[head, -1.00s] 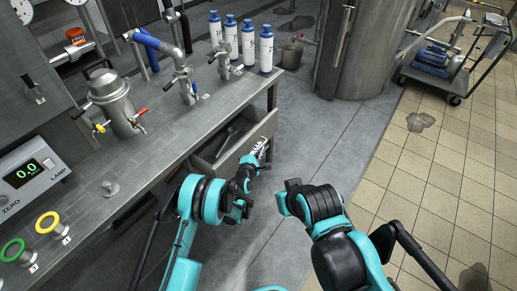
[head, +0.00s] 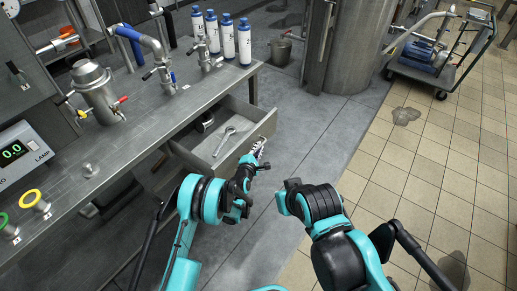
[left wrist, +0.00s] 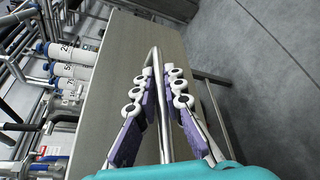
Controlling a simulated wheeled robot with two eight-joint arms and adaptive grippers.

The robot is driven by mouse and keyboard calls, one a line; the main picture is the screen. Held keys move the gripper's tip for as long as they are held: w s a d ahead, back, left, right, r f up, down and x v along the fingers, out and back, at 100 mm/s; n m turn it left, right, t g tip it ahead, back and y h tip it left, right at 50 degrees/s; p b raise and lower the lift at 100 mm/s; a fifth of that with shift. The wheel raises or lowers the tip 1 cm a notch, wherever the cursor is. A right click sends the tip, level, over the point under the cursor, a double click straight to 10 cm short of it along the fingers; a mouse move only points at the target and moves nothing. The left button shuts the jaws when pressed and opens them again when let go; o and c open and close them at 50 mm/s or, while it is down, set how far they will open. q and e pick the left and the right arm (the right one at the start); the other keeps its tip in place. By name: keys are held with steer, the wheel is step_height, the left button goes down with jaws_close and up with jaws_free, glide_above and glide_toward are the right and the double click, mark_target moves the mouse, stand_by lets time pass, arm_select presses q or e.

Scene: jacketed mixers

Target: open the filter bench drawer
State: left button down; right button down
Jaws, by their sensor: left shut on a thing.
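The filter bench drawer (head: 268,127) stands open below the bench top in the head view. A spoon-like metal tool (head: 227,138) and a small dark object (head: 205,123) lie inside it. My left gripper (head: 258,150) is at the drawer front, and its arm covers part of that front. In the left wrist view, the fingers of my left gripper (left wrist: 165,85) are closed around a bent metal bar handle (left wrist: 155,56). My right gripper (head: 286,196) is apart from the drawer, to its right over the floor; its fingers cannot be made out.
The bench top (head: 130,140) carries a steel vessel (head: 97,92), pipework and several blue-capped bottles (head: 244,42). A bucket (head: 281,50) and large steel tank (head: 345,45) stand behind. A cart (head: 432,60) is far right.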

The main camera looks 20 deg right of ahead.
arm_select(q)
steer(key=c, duration=1.9)
jaws_free()
steer(key=shift+d, duration=0.1)
step_height(320, 180, up, 9)
steer(key=shift+f, duration=0.1)
steer(key=shift+r, duration=0.6)
